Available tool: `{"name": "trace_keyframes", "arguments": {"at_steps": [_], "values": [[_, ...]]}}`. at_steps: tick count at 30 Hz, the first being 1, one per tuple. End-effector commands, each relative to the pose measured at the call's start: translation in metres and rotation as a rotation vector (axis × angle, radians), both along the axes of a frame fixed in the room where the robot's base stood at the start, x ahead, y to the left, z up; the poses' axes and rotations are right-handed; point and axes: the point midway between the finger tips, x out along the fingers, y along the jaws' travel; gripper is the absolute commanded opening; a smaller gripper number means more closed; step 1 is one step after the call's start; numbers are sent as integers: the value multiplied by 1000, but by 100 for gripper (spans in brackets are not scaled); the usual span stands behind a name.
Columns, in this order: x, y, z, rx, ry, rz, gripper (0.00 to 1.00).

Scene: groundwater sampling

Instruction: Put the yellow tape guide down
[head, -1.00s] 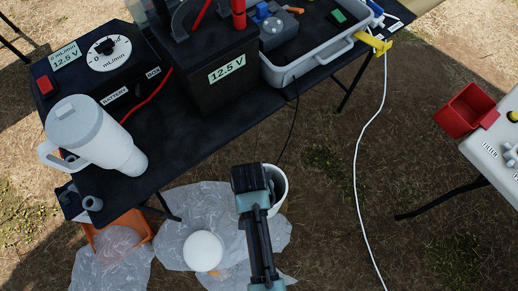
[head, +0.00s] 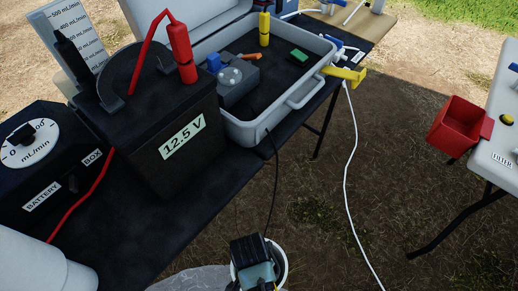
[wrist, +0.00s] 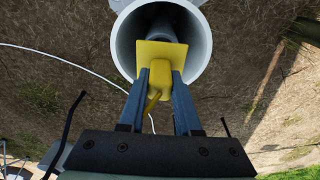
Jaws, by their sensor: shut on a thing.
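The yellow tape guide (wrist: 160,58) has a flat plate and a narrower block, with a small arm sticking out toward the lower left. My gripper (wrist: 158,85) is shut on the block, one dark finger on each side. The plate overlaps the lower part of a round grey pipe mouth (wrist: 122,50) in the wrist view. A darker, narrower pipe shows inside that mouth. I cannot tell whether the guide touches the rim. In the head view my gripper's end is at the bottom edge, over a white round rim (head: 283,263); its fingertips are hidden there.
The black table (head: 205,215) holds a 12.5 V battery (head: 160,125), a flow controller (head: 35,150) and a grey case (head: 270,130). A red bin (head: 455,125) hangs at right.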

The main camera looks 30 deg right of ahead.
Motion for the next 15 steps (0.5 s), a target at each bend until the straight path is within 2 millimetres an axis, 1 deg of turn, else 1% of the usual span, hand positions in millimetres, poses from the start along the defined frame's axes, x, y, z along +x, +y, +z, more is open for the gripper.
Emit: {"name": "trace_keyframes", "arguments": {"at_steps": [6,8,15], "values": [[0,0,-29,0,0,2,0],[0,0,-36,0,0,2,0],[1,0,-36,0,-2,2,0]]}}
